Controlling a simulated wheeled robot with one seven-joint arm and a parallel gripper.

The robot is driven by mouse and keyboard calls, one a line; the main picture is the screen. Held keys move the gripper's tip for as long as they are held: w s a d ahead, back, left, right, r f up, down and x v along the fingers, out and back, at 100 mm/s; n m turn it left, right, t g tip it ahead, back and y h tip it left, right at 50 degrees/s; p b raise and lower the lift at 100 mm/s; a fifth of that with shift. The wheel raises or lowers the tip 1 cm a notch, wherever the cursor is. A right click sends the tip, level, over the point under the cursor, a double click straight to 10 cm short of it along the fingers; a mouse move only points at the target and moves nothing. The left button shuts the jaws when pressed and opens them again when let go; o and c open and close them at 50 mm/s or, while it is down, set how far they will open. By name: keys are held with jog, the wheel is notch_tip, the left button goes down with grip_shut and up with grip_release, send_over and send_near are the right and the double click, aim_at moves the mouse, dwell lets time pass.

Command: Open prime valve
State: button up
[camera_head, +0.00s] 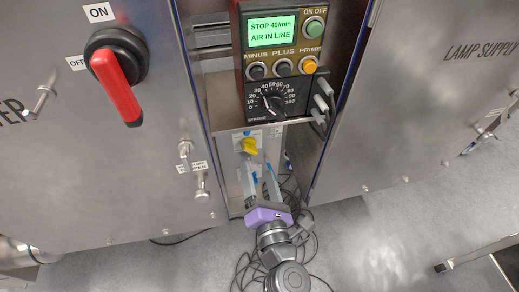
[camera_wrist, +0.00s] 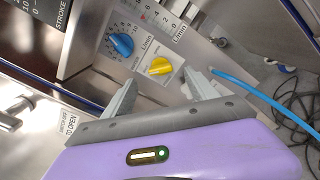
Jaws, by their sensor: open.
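A yellow knob (camera_head: 249,146) sits on a light panel below the pump's dial, in the middle of the head view. In the wrist view the yellow knob (camera_wrist: 159,66) is on a white plate beside a blue knob (camera_wrist: 121,45). I cannot read a prime valve label on it. My gripper (camera_head: 258,172) is below the knob, its fingers pointing up toward it. In the wrist view my gripper (camera_wrist: 162,82) is open and empty, with the knob beyond and between the fingertips. The knob looks apart from both fingers, though the exact gap is unclear.
The pump's control box (camera_head: 283,60) has a green display, an orange PRIME button (camera_head: 309,65) and a stroke dial. Steel cabinets flank the narrow bay; the left one has a red handle (camera_head: 116,85). A blue tube (camera_wrist: 262,97) runs right of my gripper. Black cables (camera_head: 300,195) lie below.

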aim_at(252, 151)
jog(key=x, duration=0.7)
jog(key=shift+w+a, duration=0.15)
jog(key=shift+w, duration=0.2)
jog(key=c, duration=1.4)
